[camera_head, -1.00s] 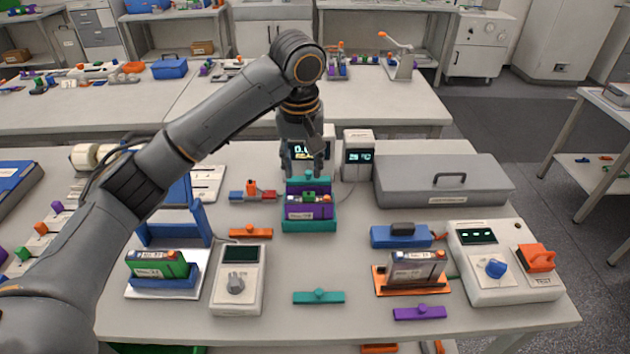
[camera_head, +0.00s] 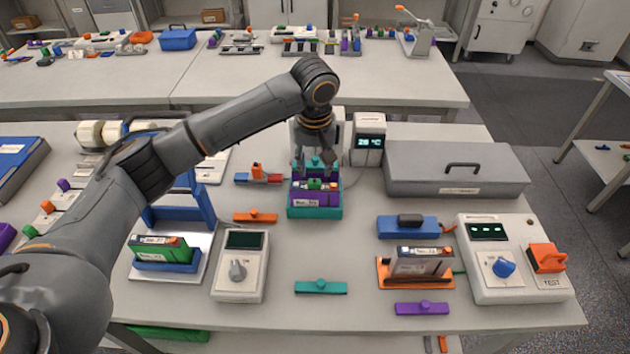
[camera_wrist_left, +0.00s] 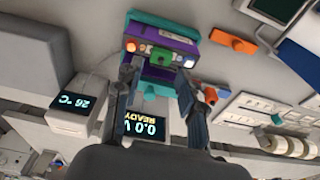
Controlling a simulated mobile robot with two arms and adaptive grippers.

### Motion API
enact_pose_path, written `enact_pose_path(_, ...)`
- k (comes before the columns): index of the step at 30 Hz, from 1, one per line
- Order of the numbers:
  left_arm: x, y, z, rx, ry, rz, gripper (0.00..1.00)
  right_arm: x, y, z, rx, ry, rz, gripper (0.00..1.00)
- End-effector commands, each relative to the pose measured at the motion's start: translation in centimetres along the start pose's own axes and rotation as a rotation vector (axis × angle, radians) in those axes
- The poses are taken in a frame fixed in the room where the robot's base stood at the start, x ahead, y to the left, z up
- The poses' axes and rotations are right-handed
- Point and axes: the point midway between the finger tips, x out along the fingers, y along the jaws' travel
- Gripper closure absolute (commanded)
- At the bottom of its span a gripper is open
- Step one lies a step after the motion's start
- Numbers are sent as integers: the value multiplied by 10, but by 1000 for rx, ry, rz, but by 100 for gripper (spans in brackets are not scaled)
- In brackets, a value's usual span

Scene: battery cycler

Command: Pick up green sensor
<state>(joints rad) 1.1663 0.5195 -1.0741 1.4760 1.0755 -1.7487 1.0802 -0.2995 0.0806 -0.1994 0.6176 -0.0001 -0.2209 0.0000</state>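A small green piece (camera_head: 314,184), which looks like the green sensor, sits on top of a purple block (camera_head: 315,198) in a teal holder (camera_head: 315,213). My left gripper (camera_head: 314,173) is just behind and above the block. Its fingers are apart, with the teal back part of the holder showing between them. In the wrist view the fingertips (camera_wrist_left: 158,68) are near the block's edge. My right gripper is out of view.
Meters with displays (camera_head: 367,140) stand close behind the holder. A grey case (camera_head: 455,170) is to the right, and a blue stand (camera_head: 180,216) to the left. An orange bar (camera_head: 255,217) and a teal bar (camera_head: 320,288) lie nearby. The table in front of the holder is mostly clear.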

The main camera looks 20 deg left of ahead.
Motion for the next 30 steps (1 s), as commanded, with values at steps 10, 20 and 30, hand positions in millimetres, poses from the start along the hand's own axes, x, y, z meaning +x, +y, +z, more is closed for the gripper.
enact_pose_path(10,42,-1,1,1,-2,-1,60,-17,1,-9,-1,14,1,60)
enact_pose_path(20,43,0,1,1,-1,-1,83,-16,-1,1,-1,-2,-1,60)
enact_pose_path(30,43,0,1,1,0,-1,100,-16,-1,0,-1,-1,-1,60)
